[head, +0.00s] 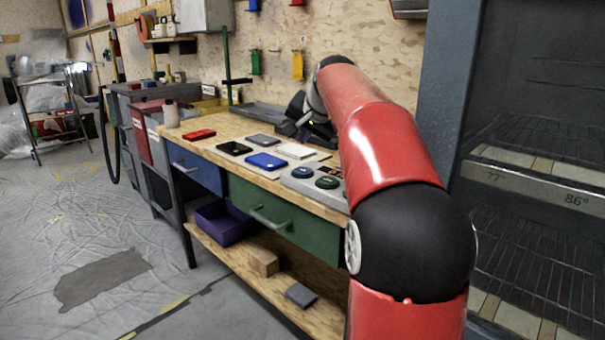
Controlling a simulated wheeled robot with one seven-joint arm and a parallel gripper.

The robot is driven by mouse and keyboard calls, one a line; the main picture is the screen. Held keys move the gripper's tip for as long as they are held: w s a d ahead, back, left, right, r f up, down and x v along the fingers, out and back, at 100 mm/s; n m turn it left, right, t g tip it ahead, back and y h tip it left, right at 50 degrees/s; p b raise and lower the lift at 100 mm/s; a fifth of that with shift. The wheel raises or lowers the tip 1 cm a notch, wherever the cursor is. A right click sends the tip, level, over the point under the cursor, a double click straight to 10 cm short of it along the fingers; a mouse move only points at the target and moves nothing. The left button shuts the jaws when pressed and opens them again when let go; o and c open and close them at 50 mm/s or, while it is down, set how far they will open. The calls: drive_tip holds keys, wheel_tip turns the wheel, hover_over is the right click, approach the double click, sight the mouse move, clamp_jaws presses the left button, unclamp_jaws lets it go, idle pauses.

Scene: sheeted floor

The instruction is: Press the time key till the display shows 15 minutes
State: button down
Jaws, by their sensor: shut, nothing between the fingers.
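My red arm reaches from the lower right over the workbench. My dark gripper (309,131) is above the back of the bench top, partly hidden by my arm; it is shut and appears empty. The tall grey cabinet (445,100) at the right has wire racks and a light strip (535,185) marked "77" and "86°". I cannot make out a time key or a minutes reading. A grey panel (312,188) with dark round parts (327,182) lies on the bench, its right side cut off by my arm. My gripper is apart from the panel and the cabinet strip.
The wooden bench (215,149) holds a red case (198,134), a black tray (234,148), a blue case (265,160) and a white plate (297,151). A purple bin (225,224) is on the lower shelf. The sheeted floor at left is mostly open.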

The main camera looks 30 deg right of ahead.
sight(304, 172)
drive_tip(key=shift+f+b, duration=1.95)
drive_tip(key=shift+f, duration=0.7)
drive_tip(key=shift+f, duration=0.1)
drive_tip(key=shift+f, duration=0.3)
drive_tip(key=shift+f+b, duration=0.4)
drive_tip(key=shift+b, duration=0.1)
idle(0.6)
drive_tip(key=shift+r+p, duration=0.8)
drive_tip(key=shift+p, duration=0.05)
wheel_tip(304, 172, up, 5)
drive_tip(key=p, duration=0.4)
drive_tip(key=shift+r+p, duration=0.1)
drive_tip(key=shift+p, duration=0.3)
